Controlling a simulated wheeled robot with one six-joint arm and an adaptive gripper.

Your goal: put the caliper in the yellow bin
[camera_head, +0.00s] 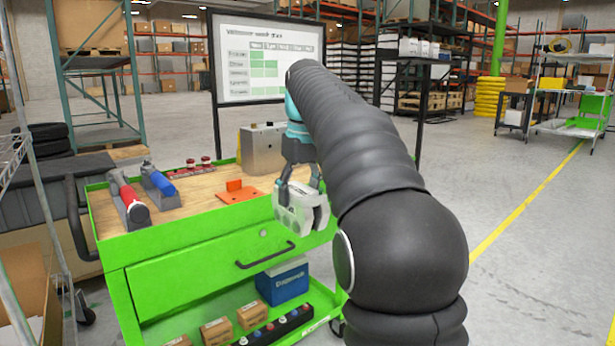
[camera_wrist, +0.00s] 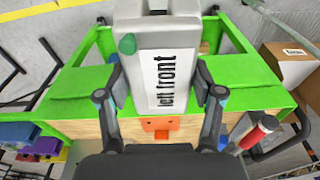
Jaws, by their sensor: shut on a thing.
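My gripper (camera_head: 302,187) is shut on the caliper (camera_head: 303,212), a light grey block-like part. In the wrist view the caliper (camera_wrist: 158,75) sits between both fingers (camera_wrist: 160,100), with a "left front" label and a green spot facing the camera. It is held in the air by the front right edge of the green cart. A small yellow bin-like shape (camera_wrist: 65,153) shows at the lower left of the wrist view, beside purple and blue ones. Its inside is not clear. I cannot make out this bin in the head view.
The green cart (camera_head: 190,235) has a wooden top with an orange fixture plate (camera_head: 238,193), red tool (camera_head: 128,197), blue tool (camera_head: 159,184) and grey metal box (camera_head: 262,150). A blue box (camera_head: 283,283) and cartons sit on its lower shelf. Open floor lies right.

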